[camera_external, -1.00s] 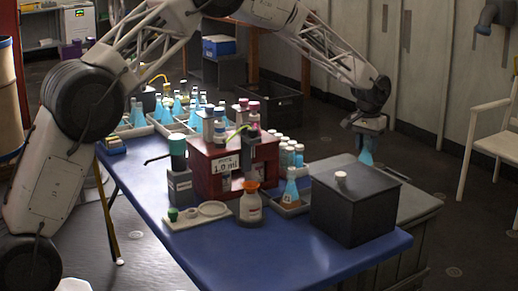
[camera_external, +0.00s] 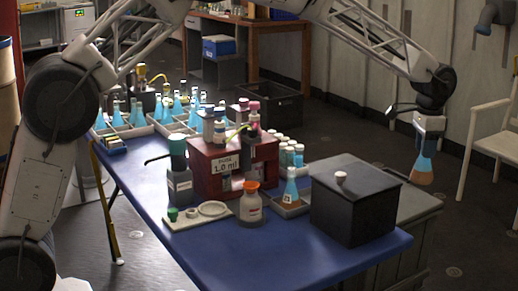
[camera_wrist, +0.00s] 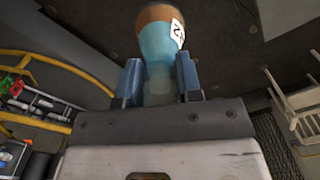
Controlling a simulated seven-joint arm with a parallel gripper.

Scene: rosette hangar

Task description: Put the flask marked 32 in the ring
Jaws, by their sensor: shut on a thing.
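My gripper (camera_external: 428,137) is shut on a flask (camera_external: 422,170) and holds it in the air at the far right, past the black box. The flask is blue above and orange-brown at its bottom, and hangs slightly tilted. In the wrist view the flask (camera_wrist: 160,42) sits between my two blue-grey fingers; its white label is turned partly away and I cannot read the number. A white ring (camera_external: 213,209) lies on a pale plate near the table's front left edge, with nothing standing in it.
A similar flask (camera_external: 291,192) stands in a grey tray beside the black box (camera_external: 350,212). A red dosing station (camera_external: 205,170) and an orange-capped bottle (camera_external: 250,205) stand near the ring. Many blue flasks fill racks at the back left. A white chair (camera_external: 490,150) is right of my gripper.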

